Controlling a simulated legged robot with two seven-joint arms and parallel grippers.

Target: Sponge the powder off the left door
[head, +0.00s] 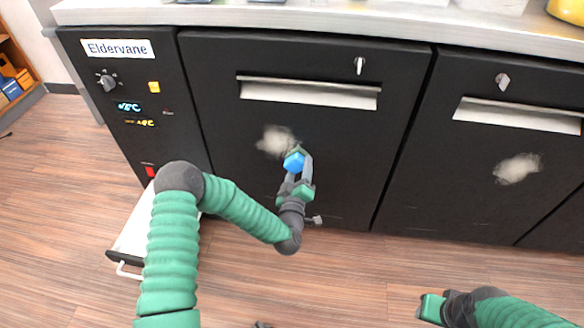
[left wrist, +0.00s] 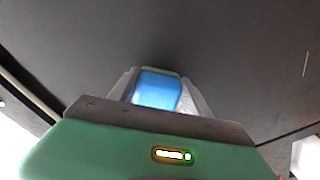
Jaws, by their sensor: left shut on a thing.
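The left door (head: 340,130) is a black panel with a wide metal handle (head: 308,93). A pale powder patch (head: 276,140) is on it, left of its middle. My left gripper (head: 299,167) is shut on a blue sponge (head: 293,162), just below and right of the patch. The sponge also shows between the fingers in the left wrist view (left wrist: 157,90). Whether it touches the door I cannot tell. The right door (head: 480,150) has another powder patch (head: 517,168). My right gripper (head: 430,308) is low at the right, away from the doors; its jaws are unclear.
A control panel (head: 125,95) with a knob and displays is left of the door. A pale open drawer (head: 135,235) with a white handle juts out low at the left. A steel counter edge (head: 300,17) runs above. The wooden floor in front is mostly clear.

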